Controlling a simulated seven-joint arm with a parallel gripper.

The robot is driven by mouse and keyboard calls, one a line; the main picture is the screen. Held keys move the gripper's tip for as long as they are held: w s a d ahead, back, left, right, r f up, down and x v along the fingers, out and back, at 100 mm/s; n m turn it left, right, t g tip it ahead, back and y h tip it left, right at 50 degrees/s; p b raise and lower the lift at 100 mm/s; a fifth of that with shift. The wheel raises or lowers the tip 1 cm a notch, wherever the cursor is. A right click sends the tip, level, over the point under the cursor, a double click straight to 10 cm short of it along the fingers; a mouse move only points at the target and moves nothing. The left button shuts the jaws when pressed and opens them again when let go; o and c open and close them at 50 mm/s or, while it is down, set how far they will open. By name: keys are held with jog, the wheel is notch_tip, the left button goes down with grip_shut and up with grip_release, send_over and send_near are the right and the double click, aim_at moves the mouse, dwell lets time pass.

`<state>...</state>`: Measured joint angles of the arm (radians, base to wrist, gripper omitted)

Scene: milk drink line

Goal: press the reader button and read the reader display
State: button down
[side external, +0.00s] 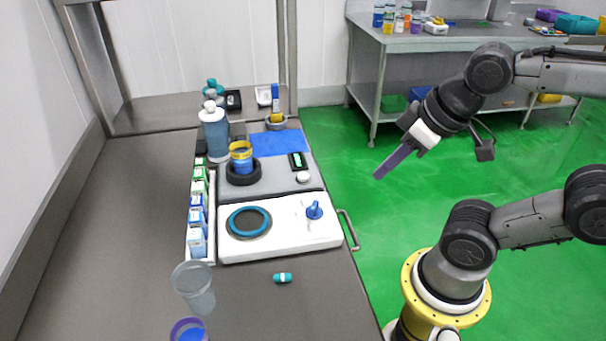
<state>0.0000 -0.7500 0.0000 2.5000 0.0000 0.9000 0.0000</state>
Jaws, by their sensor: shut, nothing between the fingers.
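A small dark reader with a pale, lit-looking display (298,160) sits at the right of a grey platform on the bench. Any text on it is too small to read. A round white button (303,177) lies just in front of it. It looks like the reader button, but I cannot be sure. My gripper (380,174) is shut and empty. It hangs in the air to the right of the bench, over the green floor in this view, apart from the button and the reader.
A white unit with a blue ring and blue knob (314,210) stands in front. On the platform are a black ring holding a yellow-and-blue jar (241,160), and a blue mat (279,143). A blue bottle (214,132) and a carton row (197,215) stand left. A metal handle (350,232) sits at the right edge.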

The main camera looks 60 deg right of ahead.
dwell(0.8)
jog(key=w+d+r+n+t+h, duration=0.1)
jog(key=w+d+r+t, duration=0.1)
jog(key=w, duration=0.2)
jog(key=w+d+r+t+h, duration=0.1)
jog(key=w+d+r+t, duration=0.1)
jog(key=w+r, duration=0.15)
jog(key=n+y, duration=0.2)
jog(key=n, duration=0.5)
send_over(308, 177)
notch_tip(308, 177, down, 11)
jog(key=shift+f, duration=0.1)
jog(key=shift+f, duration=0.1)
jog(key=shift+f, duration=4.3)
jog(key=shift+f, duration=0.1)
